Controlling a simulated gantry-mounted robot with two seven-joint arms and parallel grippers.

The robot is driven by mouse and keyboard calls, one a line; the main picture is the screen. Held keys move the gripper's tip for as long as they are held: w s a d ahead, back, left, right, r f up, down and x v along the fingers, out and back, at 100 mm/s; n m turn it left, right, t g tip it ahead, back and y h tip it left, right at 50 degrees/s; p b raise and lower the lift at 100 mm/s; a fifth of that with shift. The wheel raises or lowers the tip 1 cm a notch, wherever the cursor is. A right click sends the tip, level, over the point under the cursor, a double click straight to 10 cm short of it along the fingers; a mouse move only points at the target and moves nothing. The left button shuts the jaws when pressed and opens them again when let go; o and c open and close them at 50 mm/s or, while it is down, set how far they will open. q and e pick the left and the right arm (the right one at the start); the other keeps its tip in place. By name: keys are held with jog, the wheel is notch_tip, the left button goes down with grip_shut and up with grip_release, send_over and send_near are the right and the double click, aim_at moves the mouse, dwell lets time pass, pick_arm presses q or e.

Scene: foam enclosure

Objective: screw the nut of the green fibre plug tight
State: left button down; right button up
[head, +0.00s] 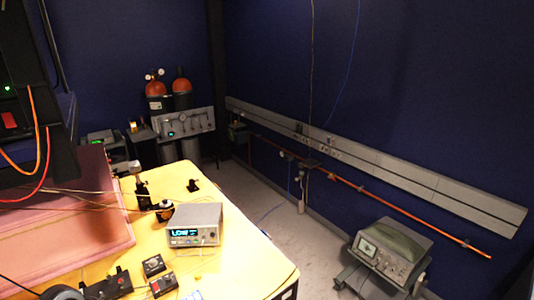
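I cannot make out the green fibre plug or its nut in the head view. A grey meter box (206,216) with a lit display reading "LOW" stands on the yellow table (240,262). A thin yellowish lead hangs near the right of its front, too small to tell how it is attached. Neither of my grippers is in view.
Small black boxes (154,266) and (163,285) lie in front of the meter. Black optic mounts (143,193) stand behind it. A pink foam panel (65,225) is at left. A cart with an oscilloscope (391,250) stands on the floor at right.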

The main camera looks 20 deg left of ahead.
pick_arm(q)
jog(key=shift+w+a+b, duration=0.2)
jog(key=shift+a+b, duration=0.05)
jog(key=shift+b, duration=0.15)
dwell(0.7)
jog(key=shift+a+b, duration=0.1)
jog(key=shift+b, duration=0.25)
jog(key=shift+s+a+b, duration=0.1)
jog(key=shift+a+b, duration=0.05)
jog(key=shift+b, duration=0.25)
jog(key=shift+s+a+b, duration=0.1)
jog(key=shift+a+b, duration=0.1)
jog(key=shift+b, duration=0.5)
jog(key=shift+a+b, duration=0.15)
jog(key=shift+b, duration=0.2)
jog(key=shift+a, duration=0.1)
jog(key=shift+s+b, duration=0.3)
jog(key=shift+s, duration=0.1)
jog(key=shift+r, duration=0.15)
